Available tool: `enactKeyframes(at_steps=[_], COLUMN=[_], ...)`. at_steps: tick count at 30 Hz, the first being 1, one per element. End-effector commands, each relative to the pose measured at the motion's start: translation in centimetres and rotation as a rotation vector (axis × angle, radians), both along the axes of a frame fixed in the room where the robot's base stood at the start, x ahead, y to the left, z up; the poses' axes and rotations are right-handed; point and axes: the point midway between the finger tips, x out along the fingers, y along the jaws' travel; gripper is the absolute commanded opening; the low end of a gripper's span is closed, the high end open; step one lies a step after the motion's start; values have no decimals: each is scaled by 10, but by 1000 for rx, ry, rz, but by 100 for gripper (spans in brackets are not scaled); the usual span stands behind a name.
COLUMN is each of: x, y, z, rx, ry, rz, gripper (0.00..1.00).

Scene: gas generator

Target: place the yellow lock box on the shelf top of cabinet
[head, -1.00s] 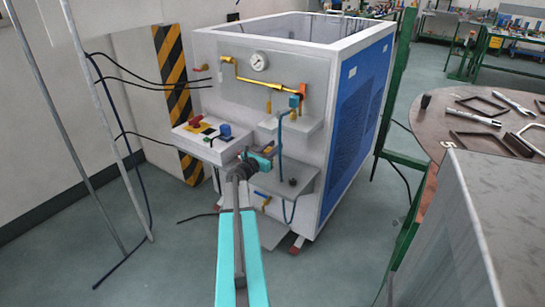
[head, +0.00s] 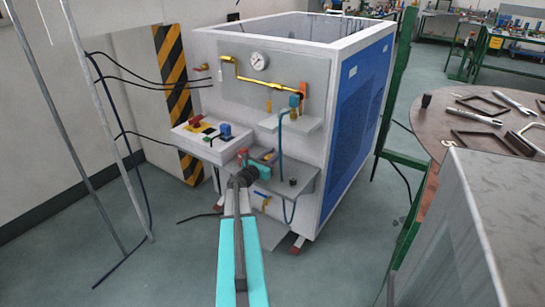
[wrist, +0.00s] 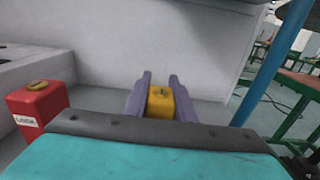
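The yellow lock box (wrist: 160,103) stands on a grey ledge in the wrist view, between the two purple fingers of my gripper (wrist: 160,82). The fingers are spread on either side of it, and I see no clear contact. In the head view my gripper (head: 266,157) is at the lower shelf (head: 300,178) of the white and blue cabinet (head: 310,48), and the box is mostly hidden there. A smaller upper shelf (head: 292,123) sits above it, bare on its right part.
A red lock box (wrist: 40,110) stands left of my gripper. A blue hose (head: 281,150) hangs from the upper shelf just right of my gripper. A control box (head: 208,139) juts out to the left. A round table (head: 470,125) with tools stands at the right.

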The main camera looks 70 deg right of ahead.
Motion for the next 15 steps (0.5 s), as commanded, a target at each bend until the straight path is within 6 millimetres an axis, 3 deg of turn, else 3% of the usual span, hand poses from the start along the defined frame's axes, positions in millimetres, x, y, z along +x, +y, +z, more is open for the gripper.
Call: enactKeyframes(at_steps=[1, 3, 15], x=[0, 0, 0], y=[0, 0, 0], z=[0, 0, 2], rx=[0, 0, 0], ry=[0, 0, 0], rz=[0, 0, 0], gripper=[30, 42, 42])
